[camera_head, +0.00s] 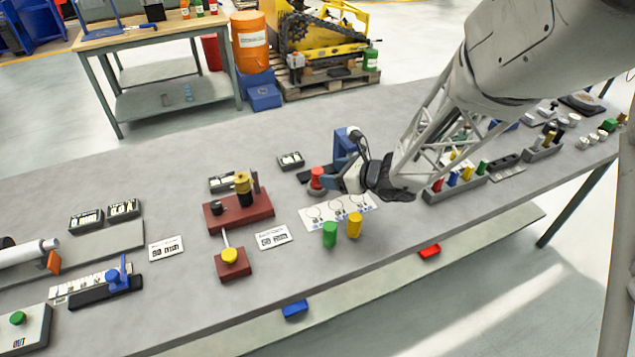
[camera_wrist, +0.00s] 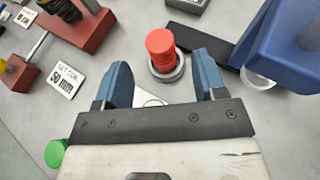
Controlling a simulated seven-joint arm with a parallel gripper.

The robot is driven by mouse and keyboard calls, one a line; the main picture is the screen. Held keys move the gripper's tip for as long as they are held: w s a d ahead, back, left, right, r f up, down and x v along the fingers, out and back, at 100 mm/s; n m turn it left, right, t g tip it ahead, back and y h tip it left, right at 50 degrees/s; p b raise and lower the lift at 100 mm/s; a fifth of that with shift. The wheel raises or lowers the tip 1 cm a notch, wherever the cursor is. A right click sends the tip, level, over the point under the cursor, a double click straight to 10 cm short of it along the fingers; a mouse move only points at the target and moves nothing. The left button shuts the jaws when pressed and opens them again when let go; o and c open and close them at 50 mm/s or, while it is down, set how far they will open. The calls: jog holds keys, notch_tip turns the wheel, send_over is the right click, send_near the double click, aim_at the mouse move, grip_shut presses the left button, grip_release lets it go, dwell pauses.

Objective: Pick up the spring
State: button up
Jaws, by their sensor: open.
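A red ridged cylinder, which looks like a coil spring (camera_wrist: 160,44), stands upright in a round grey holder (camera_wrist: 180,71). It also shows in the head view (camera_head: 317,174), just left of my gripper (camera_head: 335,180). In the wrist view my gripper (camera_wrist: 162,62) is open, with its blue fingers apart. The red spring stands beyond and between the fingertips, with nothing visible in their grasp. A green cylinder (camera_head: 330,234) and a yellow cylinder (camera_head: 355,225) stand in front on the table; I cannot tell if they are springs.
A blue stand (camera_wrist: 283,45) rises close to the right of the red spring. A white card with circles (camera_head: 338,211) lies in front. A dark red fixture (camera_head: 240,212) stands to the left. A rack of coloured pieces (camera_head: 455,186) is to the right. Table behind is mostly clear.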

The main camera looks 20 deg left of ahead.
aim_at(319, 171)
jog(key=shift+a, duration=0.15)
jog(key=shift+x, duration=2.55)
jog(key=shift+r, duration=0.1)
jog(key=shift+c, duration=0.3)
jog(key=c, duration=1)
jog(key=shift+r, duration=0.1)
jog(key=shift+c, duration=0.2)
notch_tip(319, 171, up, 18)
